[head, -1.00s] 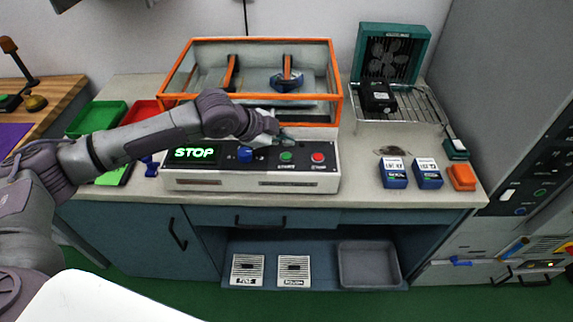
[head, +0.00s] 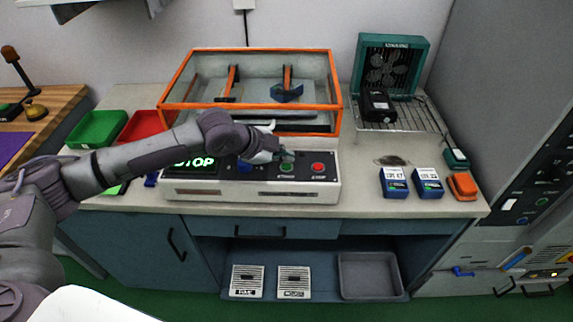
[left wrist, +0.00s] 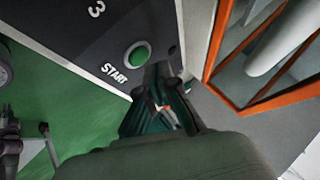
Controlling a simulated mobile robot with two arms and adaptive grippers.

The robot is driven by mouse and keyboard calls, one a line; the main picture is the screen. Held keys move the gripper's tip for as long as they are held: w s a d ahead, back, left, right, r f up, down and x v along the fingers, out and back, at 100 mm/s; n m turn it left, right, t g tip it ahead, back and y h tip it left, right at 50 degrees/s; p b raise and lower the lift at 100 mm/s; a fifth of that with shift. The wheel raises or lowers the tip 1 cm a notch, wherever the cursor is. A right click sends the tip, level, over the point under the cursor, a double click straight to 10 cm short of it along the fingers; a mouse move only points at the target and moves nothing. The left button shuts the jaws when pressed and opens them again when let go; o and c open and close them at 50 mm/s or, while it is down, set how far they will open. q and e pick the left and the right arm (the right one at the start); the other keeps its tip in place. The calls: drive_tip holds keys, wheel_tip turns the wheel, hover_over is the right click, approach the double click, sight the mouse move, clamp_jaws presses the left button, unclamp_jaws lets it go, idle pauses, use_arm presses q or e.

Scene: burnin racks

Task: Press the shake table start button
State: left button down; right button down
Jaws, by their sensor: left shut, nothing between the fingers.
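The shake table's control panel (head: 330,187) is a white box with a dark face at the counter's front. Its green start button (head: 287,167) sits left of a red button (head: 318,167). In the left wrist view the green start button (left wrist: 138,54) shows clearly beside the word START. My left gripper (head: 285,156) is shut and empty, just behind the start button in the head view. In the left wrist view its fingers (left wrist: 161,80) point near the button, with a small gap in the picture; contact cannot be told.
The orange-framed shake table enclosure (head: 335,90) stands right behind the panel. A fan unit (head: 392,65) and wire rack (head: 410,115) are at the right, with blue boxes (head: 393,183) in front. Green (head: 97,130) and red (head: 143,125) trays lie left.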

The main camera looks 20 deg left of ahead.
sight(284, 167)
use_arm(q)
drive_tip(key=shift+f, duration=0.1)
idle(0.6)
drive_tip(key=shift+f, duration=0.35)
drive_tip(key=shift+f, duration=0.45)
idle(0.5)
drive_tip(key=shift+p, duration=0.3)
drive_tip(key=shift+r+p, duration=0.85)
drive_tip(key=shift+p, duration=0.15)
wheel_tip(284, 167, up, 5)
drive_tip(key=p, duration=0.5)
drive_tip(key=shift+r+p, duration=0.1)
drive_tip(key=shift+p, duration=0.2)
